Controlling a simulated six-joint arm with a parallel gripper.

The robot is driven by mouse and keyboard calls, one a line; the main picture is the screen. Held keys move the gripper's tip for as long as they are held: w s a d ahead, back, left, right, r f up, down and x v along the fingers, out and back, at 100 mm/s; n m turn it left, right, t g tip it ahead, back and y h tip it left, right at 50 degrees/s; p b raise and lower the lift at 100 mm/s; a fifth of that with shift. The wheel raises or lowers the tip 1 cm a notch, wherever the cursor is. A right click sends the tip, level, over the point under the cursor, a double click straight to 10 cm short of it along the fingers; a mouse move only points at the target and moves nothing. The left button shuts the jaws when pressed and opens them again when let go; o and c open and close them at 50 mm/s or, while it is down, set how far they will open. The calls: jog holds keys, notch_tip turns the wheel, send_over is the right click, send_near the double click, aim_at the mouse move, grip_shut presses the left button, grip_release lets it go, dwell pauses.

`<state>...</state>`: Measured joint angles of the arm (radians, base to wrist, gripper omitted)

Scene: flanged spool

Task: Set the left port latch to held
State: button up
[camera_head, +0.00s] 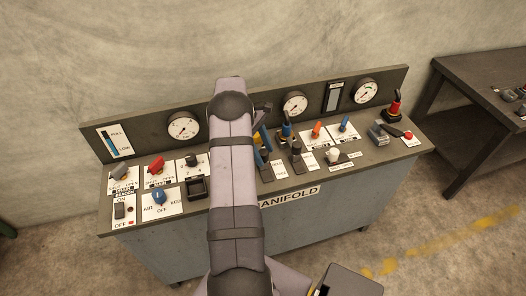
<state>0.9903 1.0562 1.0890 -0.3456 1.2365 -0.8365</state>
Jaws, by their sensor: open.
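The manifold panel (230,222) carries several switches, knobs and levers with small white labels. I cannot read which one is the left port latch. Two dark upright pieces with white labels stand near the middle; the left one (266,173) is partly behind my arm, and the other (296,160) is in clear view. A blue-and-yellow handle shows just right of my arm. My gripper (263,112) is mostly hidden behind my arm's end. Its visible dark part is above the panel, near the blue handles, and appears open. I see nothing held in it.
Three round gauges (184,126) sit on the back board. Left are grey, red and black knobs, a blue selector (158,196) and a rocker switch (119,211). Right are orange and blue levers, a white knob (333,155) and a red-topped lever (394,104). A dark table (480,75) stands right.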

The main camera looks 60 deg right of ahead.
jog(key=shift+r, duration=0.1)
jog(key=b+v, duration=0.2)
jog(key=v, duration=0.4)
jog(key=shift+w+d+b, duration=0.1)
jog(key=shift+w+b, duration=0.05)
jog(key=shift+b, duration=0.15)
jog(key=shift+w+r, duration=0.2)
jog(key=shift+r, duration=0.3)
